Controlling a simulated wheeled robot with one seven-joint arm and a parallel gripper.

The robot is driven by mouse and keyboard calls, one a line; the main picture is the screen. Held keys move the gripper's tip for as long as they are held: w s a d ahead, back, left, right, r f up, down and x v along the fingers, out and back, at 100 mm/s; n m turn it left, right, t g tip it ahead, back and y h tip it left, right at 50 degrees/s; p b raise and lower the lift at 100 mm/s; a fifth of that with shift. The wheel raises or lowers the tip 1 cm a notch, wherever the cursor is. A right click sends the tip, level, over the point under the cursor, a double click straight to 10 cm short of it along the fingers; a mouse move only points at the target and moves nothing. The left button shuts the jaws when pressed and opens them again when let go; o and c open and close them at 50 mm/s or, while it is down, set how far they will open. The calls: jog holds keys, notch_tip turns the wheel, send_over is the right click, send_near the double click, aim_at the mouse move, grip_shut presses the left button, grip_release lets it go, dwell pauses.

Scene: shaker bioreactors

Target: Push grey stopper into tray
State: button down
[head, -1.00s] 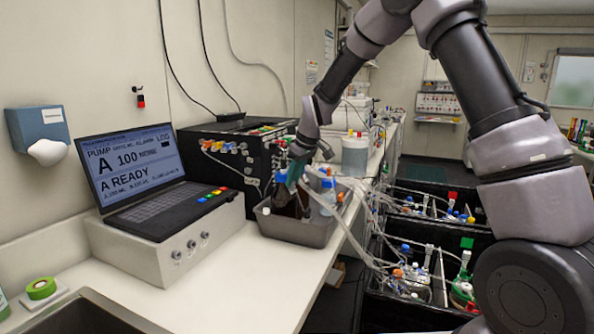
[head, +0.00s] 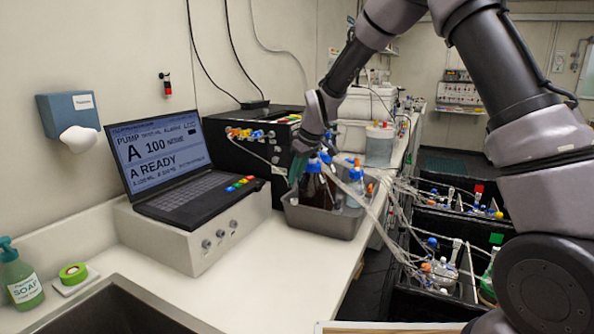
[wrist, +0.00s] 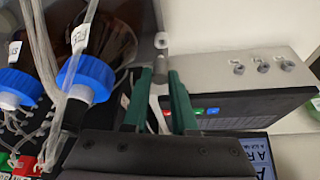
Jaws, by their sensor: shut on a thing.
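The grey tray (head: 322,222) sits on the bench right of the laptop and holds brown bottles and clear bottles with blue caps. My gripper (head: 298,168) is above the tray's left back corner, beside a brown bottle (head: 316,190). In the wrist view the green fingers of my gripper (wrist: 160,78) are closed on a small grey stopper (wrist: 160,66) at their tips. A small white piece (wrist: 161,40) shows just beyond it; I cannot tell whether they touch. The stopper is hidden in the head view.
Blue-capped bottles with tubing (wrist: 86,78) stand close left of my fingers in the wrist view. The laptop (head: 165,165) on its pale box is left of the tray. A black pump unit (head: 245,145) stands behind. The bench front is clear.

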jog(key=shift+f, duration=1.1)
jog(key=shift+f, duration=1.05)
dwell(0.9)
jog(key=c, duration=0.6)
grip_release()
jog(key=shift+c, duration=0.2)
jog(key=v, duration=1.1)
